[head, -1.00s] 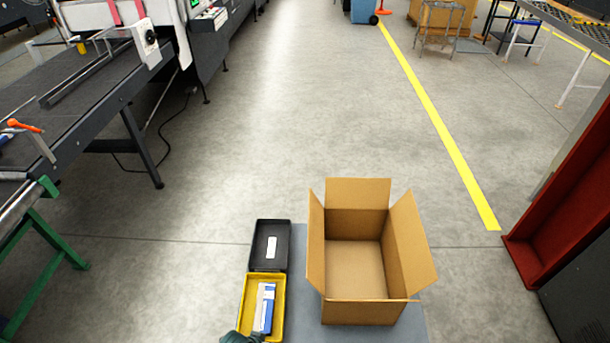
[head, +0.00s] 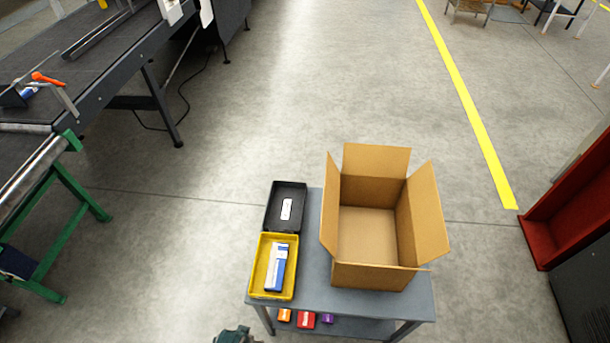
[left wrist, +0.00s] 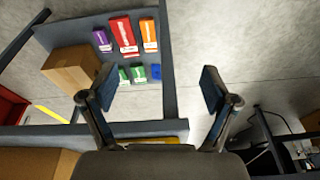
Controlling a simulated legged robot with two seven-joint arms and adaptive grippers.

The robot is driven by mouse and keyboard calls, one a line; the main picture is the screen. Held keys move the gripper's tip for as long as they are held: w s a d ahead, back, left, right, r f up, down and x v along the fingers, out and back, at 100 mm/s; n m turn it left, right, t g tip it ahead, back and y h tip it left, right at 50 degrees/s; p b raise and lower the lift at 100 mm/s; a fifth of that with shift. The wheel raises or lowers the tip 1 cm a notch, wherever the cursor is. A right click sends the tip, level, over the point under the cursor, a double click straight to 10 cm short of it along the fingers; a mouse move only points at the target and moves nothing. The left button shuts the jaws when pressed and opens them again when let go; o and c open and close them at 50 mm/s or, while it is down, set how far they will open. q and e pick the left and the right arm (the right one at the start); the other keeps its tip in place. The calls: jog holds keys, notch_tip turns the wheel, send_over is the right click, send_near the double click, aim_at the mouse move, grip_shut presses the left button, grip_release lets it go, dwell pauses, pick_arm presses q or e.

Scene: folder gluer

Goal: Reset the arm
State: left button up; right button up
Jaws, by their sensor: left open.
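My left gripper shows in the left wrist view (left wrist: 157,90), with its two fingers spread wide and nothing between them. In the head view, only a small dark green piece of my left arm or gripper (head: 236,335) shows at the bottom edge, just in front of the grey cart (head: 310,285) and apart from it. My right gripper is in neither view.
On the cart stand an open, empty cardboard box (head: 372,275), a black tray (head: 272,207) and a yellow tray (head: 258,270) holding a blue-white carton (head: 276,268). Coloured boxes, including a red one (left wrist: 122,35), lie on its lower shelf. A conveyor (head: 100,75) stands left.

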pick_arm(q)
jog(key=s+a+f, duration=0.1)
jog(key=s+f, duration=0.3)
jog(key=f, duration=0.4)
jog(key=s+a+f, duration=0.1)
jog(key=s+f, duration=0.3)
jog(key=f, duration=0.4)
jog(key=s+f+g, duration=0.1)
jog(key=s+f, duration=0.3)
jog(key=f, duration=0.4)
jog(key=shift+s+a, duration=0.25)
jog(key=shift+a, duration=0.15)
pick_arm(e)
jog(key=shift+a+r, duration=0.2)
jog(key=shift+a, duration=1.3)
